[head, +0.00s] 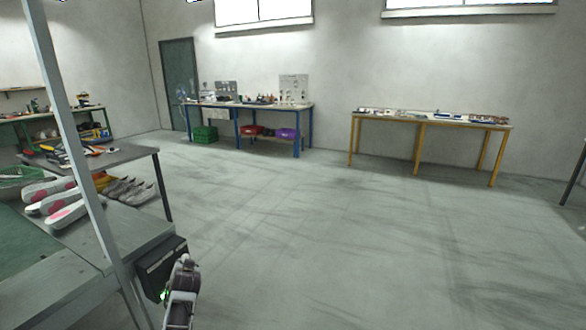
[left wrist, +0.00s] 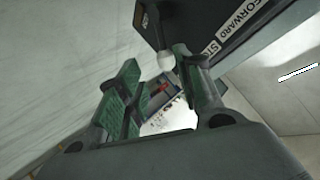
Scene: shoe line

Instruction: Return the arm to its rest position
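My left gripper (head: 184,268) is at the bottom of the head view, beside a dark control box (head: 160,266) on the side of the conveyor line (head: 135,228). In the left wrist view the two green-padded fingers (left wrist: 156,75) stand apart, with nothing held between them. The control box (left wrist: 205,22), with labels reading FORWARD and part of another word, is close beyond the right finger. A pale rounded knob (left wrist: 166,61) shows near that fingertip; I cannot tell whether they touch. My right gripper is in neither view.
A grey post (head: 75,140) rises at the left. Several shoes (head: 65,213) lie on the line near a green basket (head: 12,178). A blue-legged bench (head: 237,125) and a yellow-legged table (head: 418,130) stand at the back. The floor (head: 330,240) to the right is clear.

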